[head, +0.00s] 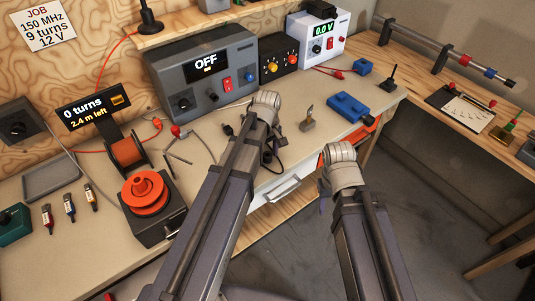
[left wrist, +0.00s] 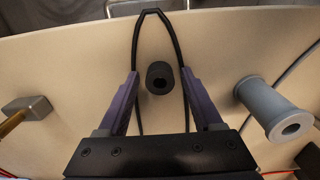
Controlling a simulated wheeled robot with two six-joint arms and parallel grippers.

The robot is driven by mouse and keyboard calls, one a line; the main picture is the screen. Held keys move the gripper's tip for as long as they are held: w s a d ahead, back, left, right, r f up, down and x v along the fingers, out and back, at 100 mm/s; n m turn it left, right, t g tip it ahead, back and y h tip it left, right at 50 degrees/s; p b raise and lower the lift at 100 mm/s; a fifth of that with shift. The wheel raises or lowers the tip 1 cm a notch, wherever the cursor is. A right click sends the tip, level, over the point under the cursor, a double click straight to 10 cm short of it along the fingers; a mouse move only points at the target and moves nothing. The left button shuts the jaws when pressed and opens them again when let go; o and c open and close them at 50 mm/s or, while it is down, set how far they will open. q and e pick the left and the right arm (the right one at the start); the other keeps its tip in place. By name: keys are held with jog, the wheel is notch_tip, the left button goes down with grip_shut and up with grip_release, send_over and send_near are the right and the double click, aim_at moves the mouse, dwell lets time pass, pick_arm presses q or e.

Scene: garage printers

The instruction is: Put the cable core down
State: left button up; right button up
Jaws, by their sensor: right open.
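The cable core, a short black cylinder with a hole in its end, shows in the left wrist view (left wrist: 158,76). It appears to be at the bench top, between and just beyond my left gripper's purple fingers (left wrist: 160,82). The fingers are apart, with a visible gap on each side of the core. In the head view my left gripper (head: 267,138) is over the bench's front part, mostly hidden by its arm, and I cannot make out the core there. My right gripper (head: 323,203) is open, largely hidden beneath its wrist, in front of the bench.
A black cable loop (left wrist: 184,70) runs around the core. A grey spool (left wrist: 272,108) and a metal block with a handle (left wrist: 27,112) stand to either side. The power unit (head: 205,75), blue box (head: 347,106) and orange spool winder (head: 147,195) are on the bench.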

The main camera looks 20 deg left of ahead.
pick_arm(q)
jog(key=shift+r, duration=0.1)
notch_tip(320, 180, up, 12)
jog(key=p, duration=1.2)
jog(key=s+d+m+y, duration=0.1)
jog(key=s+d+m, duration=0.9)
jog(key=s+m, duration=0.4)
jog(key=shift+s+d+r, duration=0.15)
jog(key=shift+d, duration=0.2)
